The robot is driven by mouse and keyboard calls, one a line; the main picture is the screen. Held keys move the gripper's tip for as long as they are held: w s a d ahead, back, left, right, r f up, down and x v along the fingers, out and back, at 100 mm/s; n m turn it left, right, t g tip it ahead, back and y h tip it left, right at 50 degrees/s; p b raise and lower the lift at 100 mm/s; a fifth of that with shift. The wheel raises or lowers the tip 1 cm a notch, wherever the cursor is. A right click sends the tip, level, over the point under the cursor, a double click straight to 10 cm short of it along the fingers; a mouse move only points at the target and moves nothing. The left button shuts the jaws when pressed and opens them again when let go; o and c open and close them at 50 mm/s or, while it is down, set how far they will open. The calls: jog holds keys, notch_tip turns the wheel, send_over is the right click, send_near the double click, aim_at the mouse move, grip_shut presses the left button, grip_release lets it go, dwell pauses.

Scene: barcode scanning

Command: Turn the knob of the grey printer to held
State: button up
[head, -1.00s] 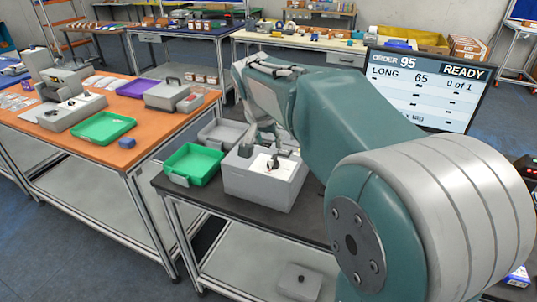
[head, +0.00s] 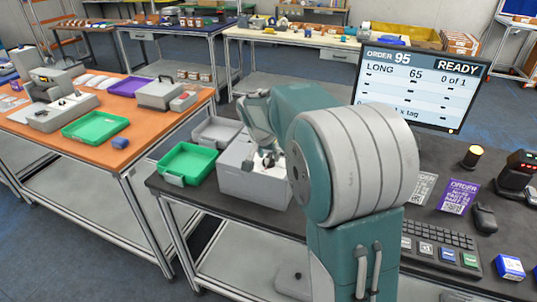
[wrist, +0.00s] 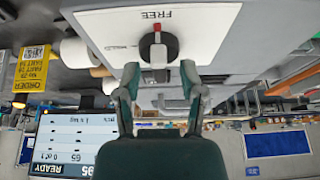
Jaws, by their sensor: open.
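The grey printer (head: 240,180) stands on the dark table, partly hidden by my arm in the head view. In the wrist view, which is upside down, its white panel (wrist: 205,30) carries a dark round knob (wrist: 172,47) with a pale bar and a red mark. The red mark points to the word FREE; a smaller, blurred label lies to the left of the knob. My gripper (wrist: 160,75) is open, its fingers just short of the knob and on either side of it. The gap between fingers and knob is hard to judge.
A green tray (head: 188,160) and a grey tray (head: 215,130) stand left of the printer. A screen (head: 415,85) reading READY, a keyboard (head: 440,240) and a purple order card (head: 457,196) are on the right. An orange table (head: 40,135) stands farther left.

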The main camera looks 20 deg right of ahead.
jog(key=shift+a, duration=0.15)
grip_shut()
jog(key=shift+n, duration=0.3)
jog(key=n+t+y, duration=0.1)
jog(key=n, duration=0.2)
jog(key=shift+n, duration=0.4)
jog(key=n, duration=0.1)
jog(key=n+y, duration=0.1)
jog(key=n, duration=0.1)
jog(key=n+y, duration=0.1)
jog(key=shift+d+n, duration=0.25)
jog(key=shift+n, duration=0.05)
jog(key=n+y, duration=0.2)
jog(key=n, duration=0.2)
jog(key=shift+n+g+y, duration=0.4)
jog(key=shift+n+y, duration=0.3)
jog(key=shift+n, duration=1.7)
